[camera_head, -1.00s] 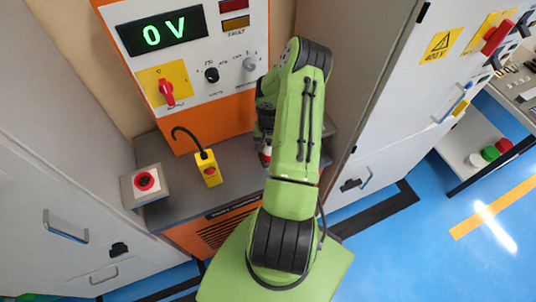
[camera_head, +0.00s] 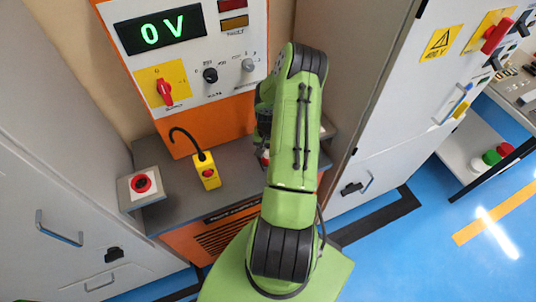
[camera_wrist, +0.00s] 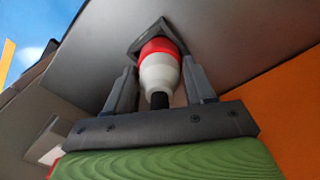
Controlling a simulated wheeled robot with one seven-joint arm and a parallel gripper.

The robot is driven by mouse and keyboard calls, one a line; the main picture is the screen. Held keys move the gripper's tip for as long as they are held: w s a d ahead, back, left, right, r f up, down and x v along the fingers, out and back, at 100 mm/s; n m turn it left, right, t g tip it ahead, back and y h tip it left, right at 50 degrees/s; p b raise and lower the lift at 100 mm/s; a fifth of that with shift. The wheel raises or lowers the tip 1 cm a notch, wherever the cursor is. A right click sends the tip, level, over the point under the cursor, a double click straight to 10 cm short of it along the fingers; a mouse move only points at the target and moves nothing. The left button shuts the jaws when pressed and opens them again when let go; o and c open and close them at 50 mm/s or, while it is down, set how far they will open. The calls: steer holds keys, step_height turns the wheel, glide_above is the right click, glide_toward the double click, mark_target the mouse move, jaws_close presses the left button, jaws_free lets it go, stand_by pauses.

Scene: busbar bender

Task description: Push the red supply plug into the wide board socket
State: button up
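The supply plug (camera_wrist: 161,68) has a red front collar, a white body and a black rear end. In the wrist view its red end meets the dark square-framed board socket (camera_wrist: 136,48) on a grey surface. I cannot tell how deep it sits, as the plug hides the opening.
An orange supply unit with a 0 V display (camera_head: 162,30) and a red rotary switch (camera_head: 164,91) stands behind. Grey cabinets flank both sides.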

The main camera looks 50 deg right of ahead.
steer(key=shift+s+a+f, duration=0.35)
steer(key=shift+a+f, duration=0.05)
steer(key=shift+f, duration=0.15)
steer(key=c, duration=0.4)
steer(key=shift+w+d+r+p, duration=0.25)
steer(key=shift+r+p, duration=0.2)
steer(key=shift+r, duration=0.15)
steer(key=shift+w+r+p, duration=0.1)
steer(key=shift+r+p, duration=0.45)
steer(key=shift+r, duration=0.6)
steer(key=shift+c, duration=0.2)
steer(key=shift+d, duration=0.1)
step_height(320, 180, up, 5)
steer(key=p, duration=0.3)
steer(key=shift+r, duration=0.15)
